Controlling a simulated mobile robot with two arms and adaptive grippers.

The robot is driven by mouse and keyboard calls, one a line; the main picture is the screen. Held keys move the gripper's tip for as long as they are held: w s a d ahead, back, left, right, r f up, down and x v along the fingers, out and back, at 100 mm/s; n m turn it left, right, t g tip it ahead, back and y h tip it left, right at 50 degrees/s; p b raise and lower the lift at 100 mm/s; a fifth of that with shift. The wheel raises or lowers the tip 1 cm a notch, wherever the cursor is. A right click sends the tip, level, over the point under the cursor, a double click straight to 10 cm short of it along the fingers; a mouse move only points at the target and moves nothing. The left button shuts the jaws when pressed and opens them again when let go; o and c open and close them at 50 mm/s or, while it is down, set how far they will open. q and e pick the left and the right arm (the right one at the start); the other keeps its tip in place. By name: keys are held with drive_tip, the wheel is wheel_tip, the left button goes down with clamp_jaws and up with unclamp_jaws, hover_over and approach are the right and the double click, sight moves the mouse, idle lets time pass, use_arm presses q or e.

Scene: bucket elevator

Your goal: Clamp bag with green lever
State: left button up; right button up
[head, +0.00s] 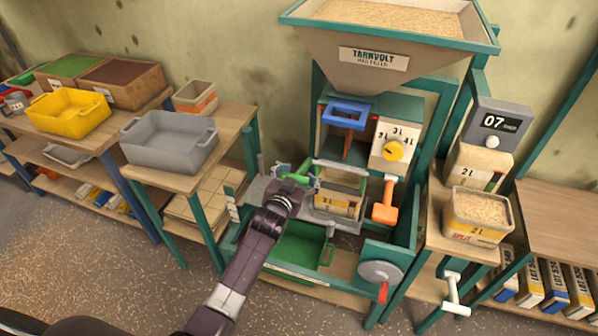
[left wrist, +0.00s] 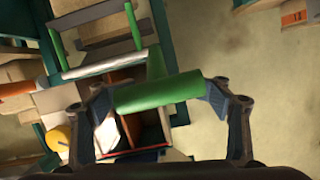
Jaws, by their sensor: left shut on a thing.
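The green lever (head: 281,170) sits at the left of the filling machine, beside a pale clamp bar (head: 341,165). My left gripper (head: 300,179) is at the lever. In the left wrist view, the green handle (left wrist: 158,93) lies across between the two fingers, and the gripper is shut on it. Whether the bar touches the bag I cannot tell. My right gripper is not in view.
A hopper (head: 375,65) of grain stands above. A blue handle (head: 347,113), a yellow dial (head: 394,151) and an orange lever (head: 385,203) are on the machine. A green bin (head: 298,246) sits below. A grey tub (head: 168,143) stands on the left table.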

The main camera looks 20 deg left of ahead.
use_arm(q)
drive_tip(key=o, duration=1.3)
drive_tip(key=shift+w+d+r, duration=0.1)
drive_tip(key=shift+d+r, duration=0.05)
drive_tip(key=shift+r, duration=0.1)
drive_tip(key=o, duration=0.7)
drive_tip(key=shift+f, duration=0.25)
drive_tip(key=shift+s, duration=0.5)
drive_tip(key=v, duration=1.1)
drive_tip(key=shift+r, duration=0.25)
drive_tip(key=shift+s, duration=0.1)
